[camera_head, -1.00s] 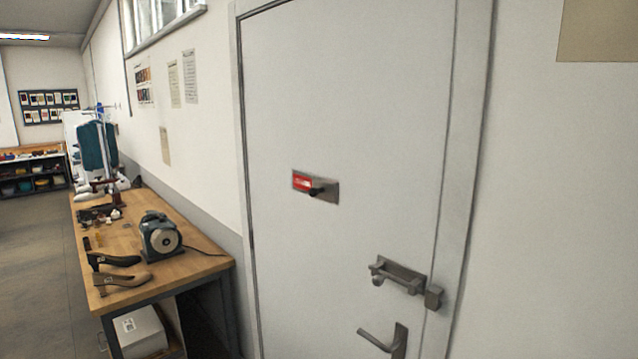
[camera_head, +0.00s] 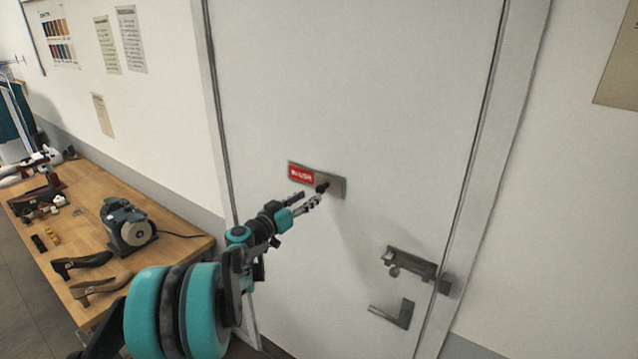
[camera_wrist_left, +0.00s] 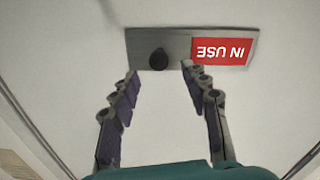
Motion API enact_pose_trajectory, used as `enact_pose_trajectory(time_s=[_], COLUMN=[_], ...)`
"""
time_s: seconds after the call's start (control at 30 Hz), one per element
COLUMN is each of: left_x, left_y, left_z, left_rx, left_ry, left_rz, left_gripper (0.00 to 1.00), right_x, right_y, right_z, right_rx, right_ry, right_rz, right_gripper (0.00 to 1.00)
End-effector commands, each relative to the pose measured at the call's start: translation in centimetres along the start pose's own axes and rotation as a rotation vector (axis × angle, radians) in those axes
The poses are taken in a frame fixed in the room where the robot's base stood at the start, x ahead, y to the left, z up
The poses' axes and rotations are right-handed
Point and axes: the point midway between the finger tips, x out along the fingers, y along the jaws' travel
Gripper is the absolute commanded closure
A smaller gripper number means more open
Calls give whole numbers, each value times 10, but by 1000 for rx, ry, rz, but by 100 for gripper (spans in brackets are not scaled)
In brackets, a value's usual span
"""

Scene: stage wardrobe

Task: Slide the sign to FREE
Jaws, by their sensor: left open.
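The sign (camera_head: 336,187) is a grey metal plate on the white door, with a red panel (camera_head: 301,174) reading "IN USE" at its left end. A dark knob (camera_head: 322,187) sticks out right of the red panel. In the left wrist view the sign (camera_wrist_left: 174,40) appears upside down, with the red panel (camera_wrist_left: 222,51) at right and the knob (camera_wrist_left: 158,59) just beyond the fingertips. My left gripper (camera_head: 307,199) is open in front of the knob; in the wrist view its fingers (camera_wrist_left: 158,79) stand either side of the knob's line. My right gripper is not in view.
The door (camera_head: 350,80) has a bolt latch (camera_head: 410,262) and a lever handle (camera_head: 393,315) below right of the sign. A wooden workbench (camera_head: 165,246) with shoes and a grinder (camera_head: 130,228) stands at left. The door face around the sign is otherwise clear.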

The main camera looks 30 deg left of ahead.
Motion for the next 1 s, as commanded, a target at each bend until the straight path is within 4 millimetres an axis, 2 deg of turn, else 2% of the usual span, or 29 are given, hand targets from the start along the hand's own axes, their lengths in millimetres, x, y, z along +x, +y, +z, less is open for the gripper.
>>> enact_pose_trajectory(time_s=[0.2, 0.33, 0.5, 0.73, 0.77, 0.9, 0.93, 1.0], left_x=[38, 56, 65, 66, 66, 66, 66, 66], left_y=[2, 2, 1, 2, 2, 2, 2, 2], left_z=[0, 0, 0, 1, 1, 1, 1, 1], left_rx=[-1, -1, -1, -1, -1, -1, -1, -1], left_ry=[-2, -2, -2, -2, -2, -3, -3, -3], left_rz=[3, 3, 1, 1, 1, 2, 2, 2], left_gripper=[54, 54, 54, 54, 59, 96, 100, 100], right_x=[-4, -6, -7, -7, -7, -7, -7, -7], right_y=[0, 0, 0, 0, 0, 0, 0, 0], right_z=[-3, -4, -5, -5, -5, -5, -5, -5], right_rx=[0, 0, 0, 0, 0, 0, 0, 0], right_ry=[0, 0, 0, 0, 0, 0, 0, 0], right_rz=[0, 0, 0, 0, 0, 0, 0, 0], right_gripper=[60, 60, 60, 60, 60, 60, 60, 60])
